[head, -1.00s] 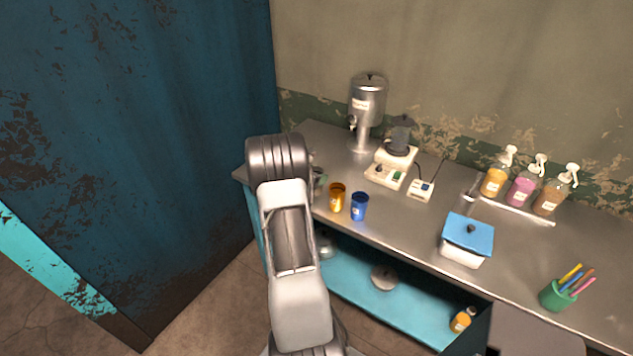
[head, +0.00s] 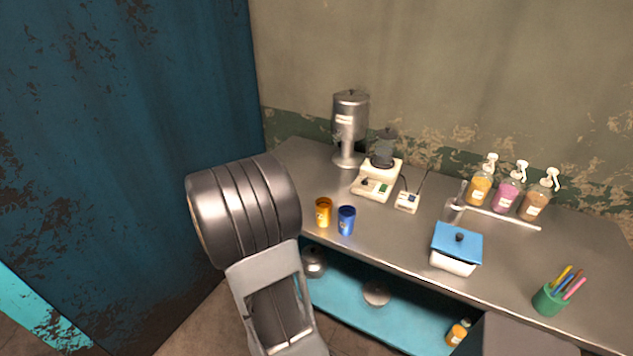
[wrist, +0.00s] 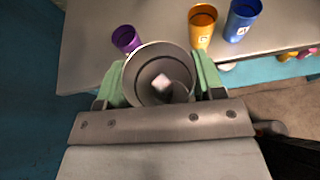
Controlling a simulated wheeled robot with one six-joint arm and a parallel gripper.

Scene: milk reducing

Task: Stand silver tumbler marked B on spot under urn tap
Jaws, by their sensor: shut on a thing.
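In the wrist view, my gripper (wrist: 160,82) is shut on a silver tumbler (wrist: 146,52), its green-padded fingers on both sides. I look down into the tumbler's open mouth; a pale patch shows inside. Its B mark is not in sight. The silver urn (head: 350,118) stands at the back left of the counter in the head view, with a small tap (head: 337,137) on its left side. The spot under the tap cannot be made out. In the head view my gripper and the tumbler are hidden behind my arm.
A purple cup (wrist: 125,38) is just beyond the held tumbler. An orange cup (head: 323,212) and a blue cup (head: 346,220) stand near the counter's front edge. A white appliance (head: 376,182) stands right of the urn. Bare counter (head: 300,160) lies left of the urn.

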